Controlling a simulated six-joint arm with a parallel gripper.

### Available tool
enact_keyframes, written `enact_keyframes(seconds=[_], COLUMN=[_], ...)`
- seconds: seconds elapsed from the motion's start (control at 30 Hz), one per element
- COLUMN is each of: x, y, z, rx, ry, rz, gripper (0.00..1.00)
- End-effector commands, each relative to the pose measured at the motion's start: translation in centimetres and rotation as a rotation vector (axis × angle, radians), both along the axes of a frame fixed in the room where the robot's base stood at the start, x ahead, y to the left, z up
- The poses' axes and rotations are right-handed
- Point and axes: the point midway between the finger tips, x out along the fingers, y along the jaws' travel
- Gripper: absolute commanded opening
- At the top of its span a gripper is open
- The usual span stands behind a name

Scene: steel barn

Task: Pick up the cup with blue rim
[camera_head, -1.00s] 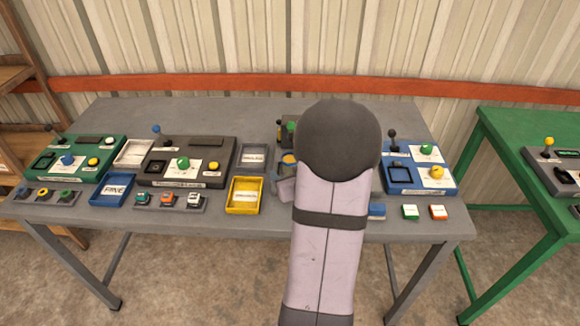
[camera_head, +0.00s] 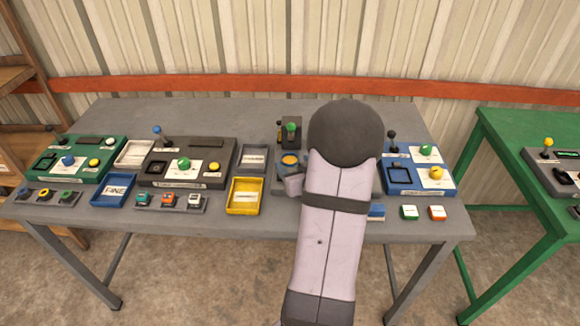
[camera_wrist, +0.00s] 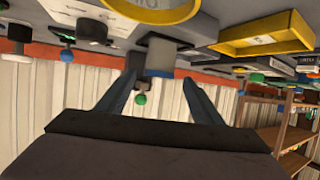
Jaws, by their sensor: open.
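A small pale grey cup with a blue rim (camera_wrist: 160,71) shows in the wrist view, which is upside down. It appears upright, with its rim toward the picture's bottom. My gripper (camera_wrist: 159,78) is open, with one finger on each side of the cup in the picture. I cannot tell whether the fingers are level with it or short of it; no grip shows. In the head view my own arm hides the cup and most of the gripper.
A yellow tray (camera_head: 246,196) lies left of my arm. A dark box with a green knob (camera_head: 291,131) stands behind, and a blue control box (camera_head: 418,174) at right. Several control boxes and trays crowd the grey table (camera_head: 240,113); its back strip is clear.

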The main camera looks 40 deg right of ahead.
Motion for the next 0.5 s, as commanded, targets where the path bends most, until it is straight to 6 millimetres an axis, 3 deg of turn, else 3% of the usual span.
enact_keyframes(seconds=[0.5], x=[3.8], y=[-1.7], z=[-2.0], rx=[0.001], ry=[0.002], rz=[0.002], gripper=[0.61])
